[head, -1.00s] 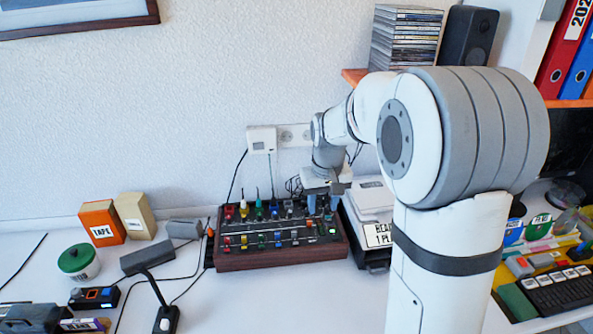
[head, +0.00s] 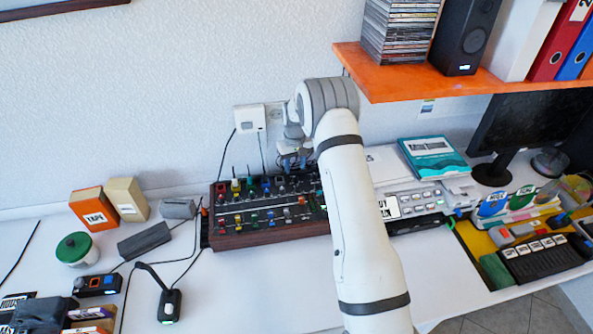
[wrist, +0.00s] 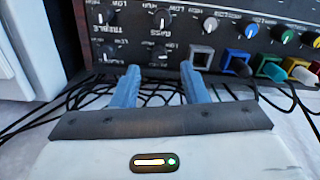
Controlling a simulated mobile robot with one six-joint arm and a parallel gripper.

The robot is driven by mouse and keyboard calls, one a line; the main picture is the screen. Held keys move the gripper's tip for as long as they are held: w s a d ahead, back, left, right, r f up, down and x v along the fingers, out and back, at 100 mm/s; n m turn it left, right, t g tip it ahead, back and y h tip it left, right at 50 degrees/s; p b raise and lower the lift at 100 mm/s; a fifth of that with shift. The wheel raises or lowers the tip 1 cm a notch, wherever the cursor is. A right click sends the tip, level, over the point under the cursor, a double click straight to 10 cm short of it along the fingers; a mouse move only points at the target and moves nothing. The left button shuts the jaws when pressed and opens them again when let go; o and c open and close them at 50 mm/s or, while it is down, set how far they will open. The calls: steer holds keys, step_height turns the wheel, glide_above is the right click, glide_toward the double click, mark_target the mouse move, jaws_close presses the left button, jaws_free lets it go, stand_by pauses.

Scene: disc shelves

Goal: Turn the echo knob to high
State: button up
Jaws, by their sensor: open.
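The dark mixer with wooden sides (head: 270,236) stands on the white desk against the wall, with rows of coloured knobs on top. My gripper (head: 293,163) is over its back edge, right of the middle. In the wrist view my gripper (wrist: 158,82) is open, with two blue fingers apart and nothing between them. Beyond the fingertips is the mixer panel (wrist: 130,30). A knob with a treble label (wrist: 105,15) and a knob with a bass label (wrist: 162,18) show there. I cannot read an echo label, so I cannot tell which knob is echo.
Black cables (wrist: 60,105) lie below my fingers. A white wall box (head: 250,118) is behind the mixer. The orange shelf (head: 450,85) with a speaker (head: 465,35) is at upper right. My arm hides the mixer's right end.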

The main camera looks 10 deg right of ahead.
mark_target(295, 176)
steer(key=shift+d+f+p, duration=0.1)
steer(key=shift+f+p, duration=0.4)
steer(key=shift+f, duration=1.85)
jaws_close()
